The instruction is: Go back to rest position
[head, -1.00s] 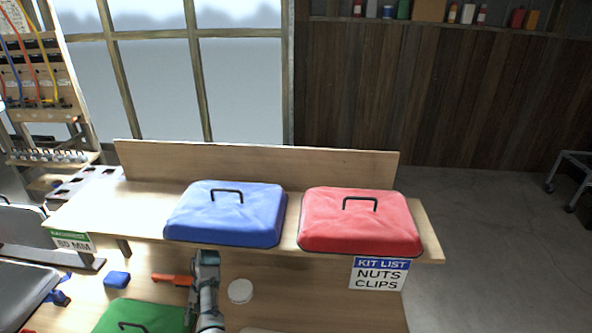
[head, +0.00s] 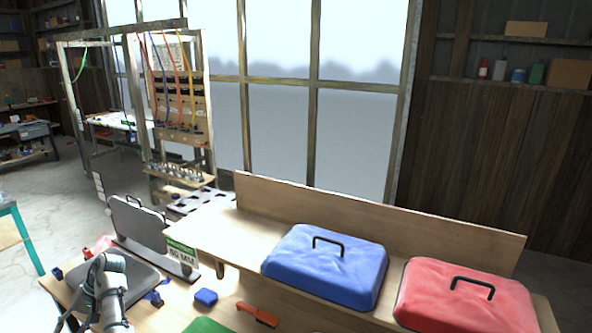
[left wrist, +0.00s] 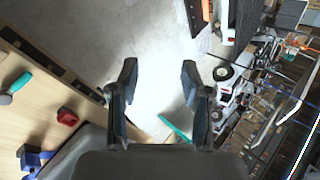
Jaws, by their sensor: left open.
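My left gripper shows in the left wrist view (left wrist: 158,85) with its two fingers spread apart and nothing between them. Past the fingers are pale floor and a teal bar (left wrist: 172,128). In the head view my left arm comes up at the lower left, over the dark grey open case on the bench; its fingertips cannot be made out there. My right gripper is in neither current view.
A blue soft case (head: 325,268) and a red soft case (head: 465,300) sit on the wooden shelf (head: 215,232). A blue block (head: 206,297) and an orange-handled tool (head: 257,314) lie on the bench below. A dark panel (head: 137,215) stands upright behind my arm. Floor at left is open.

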